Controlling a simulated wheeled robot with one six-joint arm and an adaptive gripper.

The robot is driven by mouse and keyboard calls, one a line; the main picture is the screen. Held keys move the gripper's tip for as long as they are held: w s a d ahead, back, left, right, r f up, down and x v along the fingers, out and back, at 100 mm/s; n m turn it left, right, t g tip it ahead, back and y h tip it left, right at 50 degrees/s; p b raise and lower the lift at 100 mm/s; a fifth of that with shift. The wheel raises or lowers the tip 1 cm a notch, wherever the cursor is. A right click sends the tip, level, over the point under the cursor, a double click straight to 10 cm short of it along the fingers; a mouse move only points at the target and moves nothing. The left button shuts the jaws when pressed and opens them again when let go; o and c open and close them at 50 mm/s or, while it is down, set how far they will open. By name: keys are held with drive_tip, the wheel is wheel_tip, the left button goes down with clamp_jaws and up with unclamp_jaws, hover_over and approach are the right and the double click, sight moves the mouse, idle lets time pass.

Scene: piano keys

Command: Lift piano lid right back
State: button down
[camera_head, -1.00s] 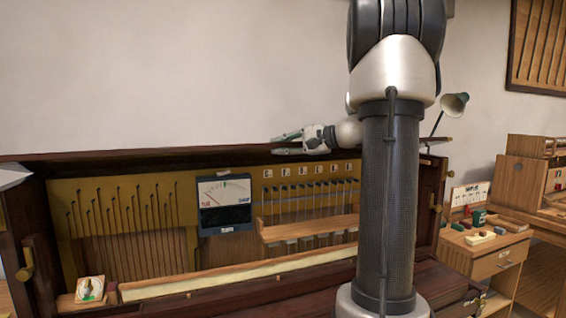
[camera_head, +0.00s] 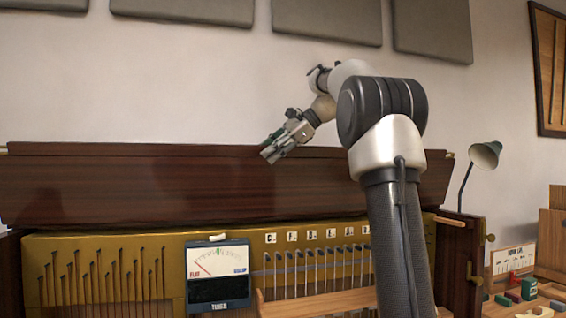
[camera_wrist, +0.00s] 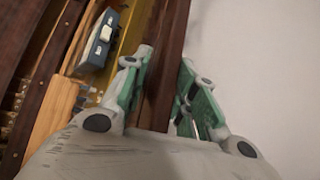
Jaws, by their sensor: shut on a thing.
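The piano lid (camera_head: 150,190) is a long dark brown panel across the back of the piano. It stands tilted up, its broad face showing above the brass-coloured frame. My gripper (camera_head: 271,153) is at the lid's top edge, right of the lid's middle. In the wrist view the lid's dark edge (camera_wrist: 168,65) runs between the two green-padded fingers (camera_wrist: 162,95), and the gripper is shut on it. The fingertips' far side is hidden in the head view. My arm covers part of the lid's right end.
A tuner meter (camera_head: 218,275) stands at the front of the brass frame (camera_head: 110,250), below the lid. The wall behind carries grey panels (camera_head: 327,18).

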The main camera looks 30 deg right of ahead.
drive_tip(key=c, duration=2.2)
unclamp_jaws()
drive_tip(key=w, duration=0.3)
drive_tip(key=w+d, duration=0.1)
drive_tip(key=w, duration=0.2)
drive_tip(key=w+d, duration=0.1)
drive_tip(key=w, duration=0.3)
drive_tip(key=shift+r, duration=0.4)
drive_tip(key=shift+w+d+f, duration=0.1)
drive_tip(key=shift+w+d, duration=0.05)
drive_tip(key=shift+w, duration=0.3)
drive_tip(key=shift+w+d+f, duration=0.1)
drive_tip(key=shift+w+d, duration=0.05)
drive_tip(key=shift+w, duration=0.25)
drive_tip(key=o, duration=0.8)
drive_tip(key=shift+w, duration=0.1)
drive_tip(key=shift+a+r+v, duration=0.1)
drive_tip(key=shift+a+v, duration=0.05)
drive_tip(key=shift+v, duration=1.9)
drive_tip(key=shift+a+r+v, duration=0.15)
drive_tip(key=shift+a+v, duration=0.05)
drive_tip(key=shift+v, duration=1.8)
